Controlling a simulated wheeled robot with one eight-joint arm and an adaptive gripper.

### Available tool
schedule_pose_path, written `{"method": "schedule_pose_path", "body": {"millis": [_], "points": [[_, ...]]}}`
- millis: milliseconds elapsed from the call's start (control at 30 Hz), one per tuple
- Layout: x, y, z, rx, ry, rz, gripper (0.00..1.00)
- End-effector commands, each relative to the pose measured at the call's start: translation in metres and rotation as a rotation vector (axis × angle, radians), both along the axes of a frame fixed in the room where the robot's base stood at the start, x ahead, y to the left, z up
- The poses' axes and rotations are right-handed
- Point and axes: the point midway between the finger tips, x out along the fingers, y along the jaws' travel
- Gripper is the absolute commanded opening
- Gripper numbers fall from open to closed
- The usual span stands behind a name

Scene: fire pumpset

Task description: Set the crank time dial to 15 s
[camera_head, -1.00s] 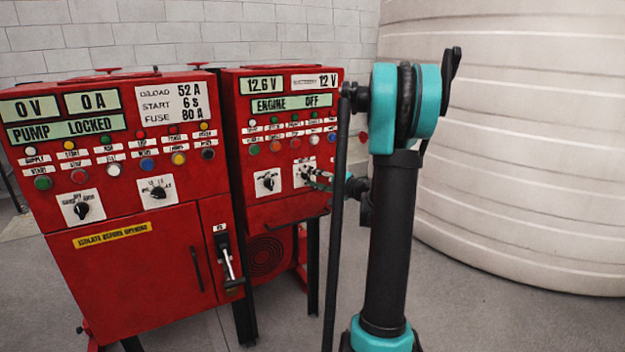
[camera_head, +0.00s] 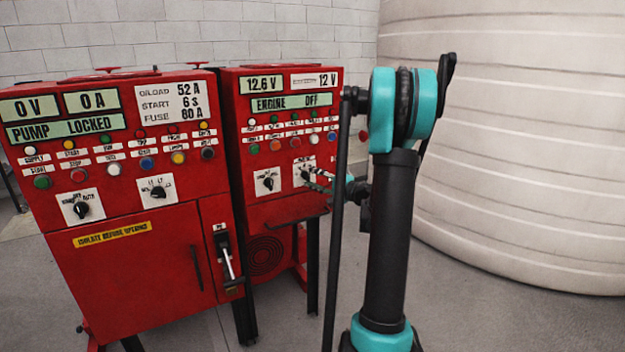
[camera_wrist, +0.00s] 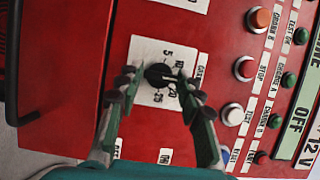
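The crank time dial is a black round knob (camera_wrist: 158,75) on a white square plate (camera_wrist: 141,58) on the red engine panel. Numbers 5, 10, 20 and 25 show around it, turned sideways in the wrist view. Its pale pointer mark faces right in that view, between 10 and 20; the 15 label is not readable, near the right finger. My gripper (camera_wrist: 157,84) has one finger on each side of the knob, with a visible gap at the left. Whether the right finger touches it I cannot tell. In the head view my gripper (camera_head: 317,180) partly covers the plate (camera_head: 303,165).
Another selector (camera_head: 267,182) is left of the dial. Coloured buttons (camera_wrist: 244,68) lie close right of my fingers in the wrist view. The engine display (camera_head: 291,103) reads OFF. The pump cabinet (camera_head: 130,270) stands left, a large pale tank (camera_head: 520,150) right.

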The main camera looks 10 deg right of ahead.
Motion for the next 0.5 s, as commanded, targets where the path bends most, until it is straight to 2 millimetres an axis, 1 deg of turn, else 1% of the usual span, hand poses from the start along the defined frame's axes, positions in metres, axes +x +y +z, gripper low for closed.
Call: {"method": "schedule_pose_path", "body": {"millis": [33,100,133,367,500], "points": [[0.0000,-0.0001,0.0000,0.000,0.000,0.000,0.45],[0.0001,-0.0001,0.0002,0.000,0.000,0.000,0.54],[0.0001,-0.0001,0.0002,0.001,-0.001,0.000,0.55],[0.0001,0.0000,0.0004,0.001,-0.001,0.000,0.55],[-0.0043,-0.0041,0.0005,0.001,-0.001,-0.001,0.55]]}}
